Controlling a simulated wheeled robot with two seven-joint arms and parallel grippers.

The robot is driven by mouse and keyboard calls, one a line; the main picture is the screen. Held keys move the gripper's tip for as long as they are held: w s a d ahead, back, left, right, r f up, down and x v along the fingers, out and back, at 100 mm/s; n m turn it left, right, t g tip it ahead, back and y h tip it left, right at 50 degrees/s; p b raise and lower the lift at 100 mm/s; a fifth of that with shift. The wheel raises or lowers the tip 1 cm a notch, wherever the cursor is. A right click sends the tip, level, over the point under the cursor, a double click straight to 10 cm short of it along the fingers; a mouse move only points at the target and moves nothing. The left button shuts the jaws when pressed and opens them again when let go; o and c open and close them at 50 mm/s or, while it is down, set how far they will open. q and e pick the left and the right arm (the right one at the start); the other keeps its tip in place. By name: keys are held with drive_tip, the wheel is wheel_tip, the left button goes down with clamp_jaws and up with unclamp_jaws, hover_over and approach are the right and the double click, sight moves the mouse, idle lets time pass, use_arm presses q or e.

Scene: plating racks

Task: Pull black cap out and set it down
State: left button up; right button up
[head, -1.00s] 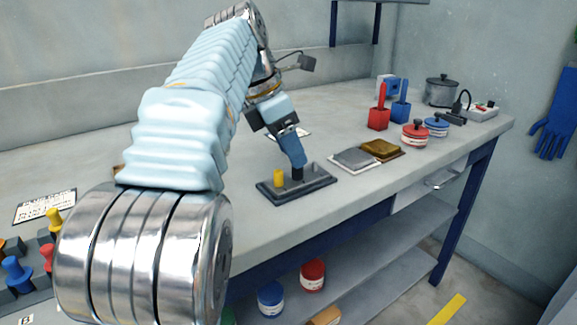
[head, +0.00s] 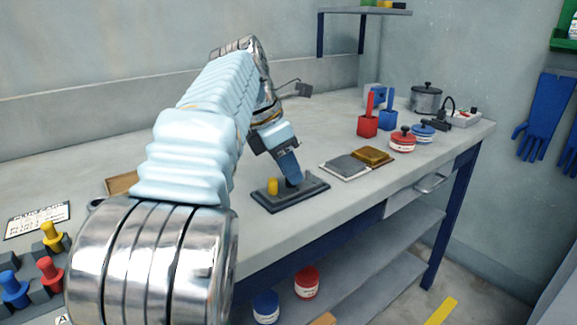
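My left gripper (head: 291,178) reaches down over a dark rack (head: 290,202) on the bench. Its blue fingers show from the side, with their tips low at the middle of the rack. A yellow cap (head: 272,187) stands upright on the rack, just left of the fingertips. I cannot make out the black cap clearly; the fingers cover the spot beside the yellow cap. I cannot tell whether the fingers are shut on it. My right gripper is not in view.
A grey pad (head: 344,169) and a brown pad (head: 372,156) lie right of the rack. Behind them are red and blue holders and jars. At the lower left, a dark holder carries yellow (head: 52,236), red (head: 49,272) and blue (head: 14,289) plugs. The bench front edge is close to the rack.

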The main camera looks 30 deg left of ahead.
use_arm(q)
clamp_jaws()
drive_tip(key=shift+r, duration=2.1)
